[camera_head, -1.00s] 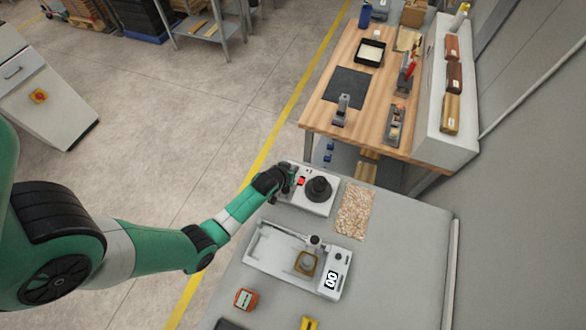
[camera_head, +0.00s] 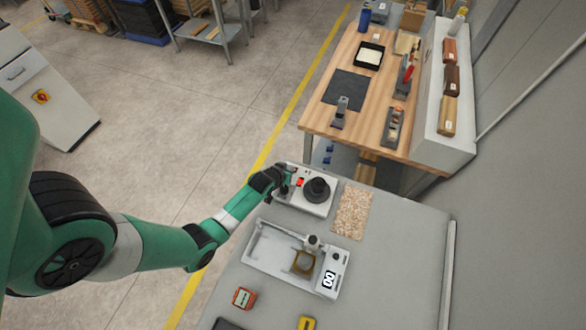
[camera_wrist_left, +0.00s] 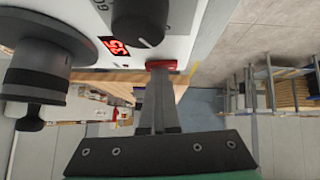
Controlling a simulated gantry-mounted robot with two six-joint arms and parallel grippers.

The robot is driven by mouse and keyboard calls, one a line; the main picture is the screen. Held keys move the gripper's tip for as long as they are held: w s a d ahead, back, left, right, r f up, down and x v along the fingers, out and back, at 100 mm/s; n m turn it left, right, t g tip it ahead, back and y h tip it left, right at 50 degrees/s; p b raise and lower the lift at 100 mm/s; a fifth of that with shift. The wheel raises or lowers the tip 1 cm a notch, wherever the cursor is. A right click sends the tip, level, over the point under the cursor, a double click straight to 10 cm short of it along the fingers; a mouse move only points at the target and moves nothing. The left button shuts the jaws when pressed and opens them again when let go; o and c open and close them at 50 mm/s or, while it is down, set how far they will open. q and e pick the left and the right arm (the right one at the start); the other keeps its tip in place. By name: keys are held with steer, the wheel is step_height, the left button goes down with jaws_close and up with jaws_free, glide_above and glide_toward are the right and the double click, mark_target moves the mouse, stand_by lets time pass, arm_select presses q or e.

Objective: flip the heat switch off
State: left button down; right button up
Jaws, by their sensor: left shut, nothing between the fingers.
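The white heating unit (camera_head: 297,206) stands at the far left of the grey table, with a black round part (camera_head: 317,189) on top. In the left wrist view its panel shows a red display (camera_wrist_left: 115,47) reading 35, a black knob (camera_wrist_left: 140,18) and a red switch (camera_wrist_left: 161,65). My left gripper (camera_head: 285,177) is at the unit's left side. In the wrist view its shut, empty fingers (camera_wrist_left: 157,78) point at the red switch, with the tips right at its edge. Contact and the switch's position cannot be told. My right gripper is not in view.
A white coating machine (camera_head: 265,262) with a digit display sits nearer on the table. A speckled sheet (camera_head: 353,213) lies right of the heating unit. An orange box (camera_head: 243,298) and a yellow item (camera_head: 307,323) lie in front. A wooden workbench (camera_head: 316,118) stands behind.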

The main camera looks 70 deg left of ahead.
arm_select(q)
steer(key=shift+s+a, duration=0.15)
steer(key=shift+s, duration=0.1)
steer(key=r+p, duration=0.5)
steer(key=shift+s+a+r, duration=0.1)
steer(key=shift+s+a, duration=0.05)
steer(key=shift+s, duration=0.05)
steer(key=p+v, duration=0.1)
steer(key=v, duration=0.8)
steer(key=shift+s+d+f, duration=0.25)
steer(key=shift+f, duration=0.05)
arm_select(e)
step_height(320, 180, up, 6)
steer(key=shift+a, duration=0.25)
